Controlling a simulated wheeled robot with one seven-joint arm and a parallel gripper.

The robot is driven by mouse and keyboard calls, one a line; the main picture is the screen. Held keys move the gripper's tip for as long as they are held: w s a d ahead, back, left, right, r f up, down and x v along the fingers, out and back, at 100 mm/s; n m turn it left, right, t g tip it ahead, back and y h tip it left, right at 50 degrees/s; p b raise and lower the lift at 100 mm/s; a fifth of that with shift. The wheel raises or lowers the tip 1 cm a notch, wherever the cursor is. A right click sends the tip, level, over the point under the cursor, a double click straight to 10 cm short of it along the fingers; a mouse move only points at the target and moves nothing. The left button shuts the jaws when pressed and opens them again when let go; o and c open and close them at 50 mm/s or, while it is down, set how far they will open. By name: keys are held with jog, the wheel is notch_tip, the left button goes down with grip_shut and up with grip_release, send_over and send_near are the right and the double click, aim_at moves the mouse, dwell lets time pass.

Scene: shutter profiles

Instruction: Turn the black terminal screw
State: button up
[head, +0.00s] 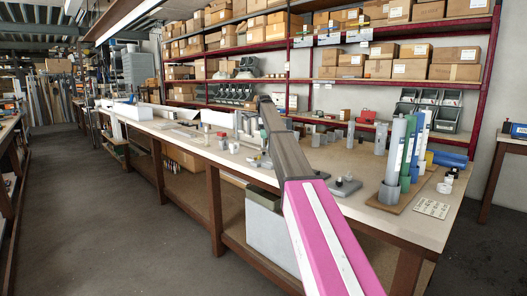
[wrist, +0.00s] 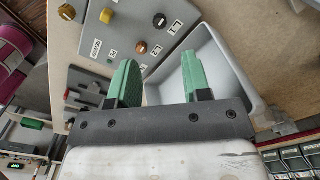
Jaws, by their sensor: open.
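In the wrist view a grey panel (wrist: 122,40) with small white labels carries several round knobs or screws. In the head view my pink and grey arm reaches over the long workbench (head: 350,165); the gripper and the screw cannot be made out there.
A grey bin (wrist: 215,60) lies behind the fingers. Upright tubes (head: 409,150) stand at the bench's right; shelves of boxes rise behind.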

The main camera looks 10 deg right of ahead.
aim_at(264, 154)
notch_tip(264, 154, down, 9)
jog(key=shift+f, duration=0.2)
jog(key=shift+c, duration=0.2)
grip_shut()
